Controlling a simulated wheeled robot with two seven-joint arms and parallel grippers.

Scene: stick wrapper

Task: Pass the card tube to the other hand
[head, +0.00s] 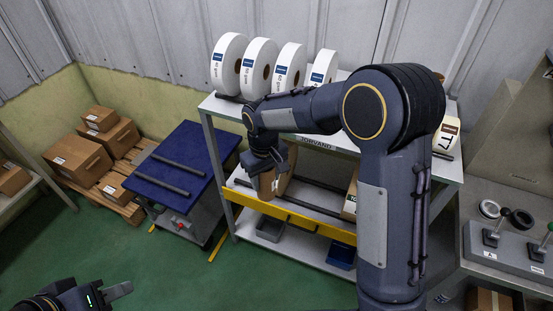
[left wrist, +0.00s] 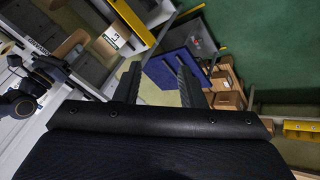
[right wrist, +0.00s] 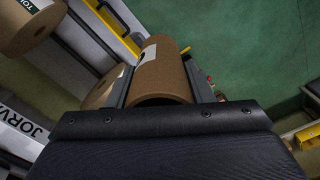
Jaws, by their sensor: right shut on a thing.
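The brown card tube (head: 267,184) is in my right gripper (head: 268,165), held in front of the steel rack. In the right wrist view the tube (right wrist: 163,72) lies between the two fingers, with a white label on its side. My left gripper (head: 120,290) is low at the bottom left of the head view, far from the tube. In the left wrist view its fingers (left wrist: 158,82) stand apart with nothing between them. A brown shape (left wrist: 72,43) beside my right arm there looks like the tube.
The rack's top (head: 222,104) carries several white rolls (head: 228,62). A yellow rail (head: 300,217) runs along its lower shelf. A blue-topped cart (head: 190,150) stands left, with boxes (head: 78,161) on a pallet beyond. A lever console (head: 510,240) is at right. Green floor is clear in front.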

